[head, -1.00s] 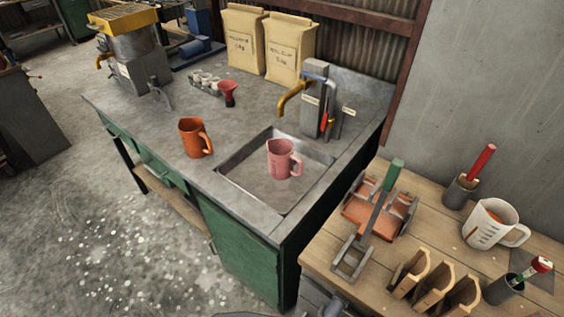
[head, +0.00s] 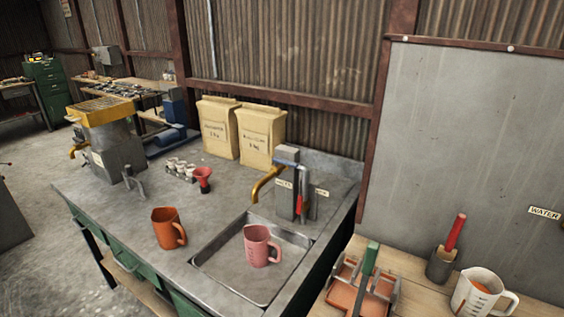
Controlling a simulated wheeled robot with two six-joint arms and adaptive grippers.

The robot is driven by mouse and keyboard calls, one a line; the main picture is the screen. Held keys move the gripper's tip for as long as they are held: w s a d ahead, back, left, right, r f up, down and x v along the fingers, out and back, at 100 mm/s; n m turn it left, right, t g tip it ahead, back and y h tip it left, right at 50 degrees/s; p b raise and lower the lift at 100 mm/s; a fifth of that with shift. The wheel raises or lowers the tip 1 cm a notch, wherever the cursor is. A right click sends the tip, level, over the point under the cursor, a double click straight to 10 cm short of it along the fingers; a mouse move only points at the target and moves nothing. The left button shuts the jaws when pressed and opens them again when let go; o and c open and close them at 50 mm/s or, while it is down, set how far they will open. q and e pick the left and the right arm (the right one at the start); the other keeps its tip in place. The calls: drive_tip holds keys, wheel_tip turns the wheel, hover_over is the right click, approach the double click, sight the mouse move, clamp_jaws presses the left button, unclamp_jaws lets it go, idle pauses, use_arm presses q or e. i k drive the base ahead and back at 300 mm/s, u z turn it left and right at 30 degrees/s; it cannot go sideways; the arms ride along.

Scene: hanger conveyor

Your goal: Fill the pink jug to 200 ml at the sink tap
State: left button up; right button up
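The pink jug (head: 258,247) stands upright in the sink basin (head: 228,276), with its handle to the right. Marks show on its side, but they are too small to read. The brass-coloured tap spout (head: 266,183) is behind the jug and higher up. No stream of water is visible, and the inside of the jug cannot be made out. A red lever (head: 299,205) is on the tap post (head: 285,190). Neither of my grippers is in the head view.
An orange jug (head: 167,229) stands on the counter left of the sink. A red funnel-shaped cup (head: 202,178), small cups (head: 180,169) and two paper bags (head: 260,136) are farther back. A white jug (head: 480,291) is on the wooden table at right.

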sight(276, 160)
drive_tip(key=k, duration=0.5)
drive_tip(key=u, duration=1.2)
drive_tip(key=i, duration=1.15)
drive_tip(key=z, duration=2.95)
drive_tip(key=i, duration=0.2)
drive_tip(key=u, duration=0.15)
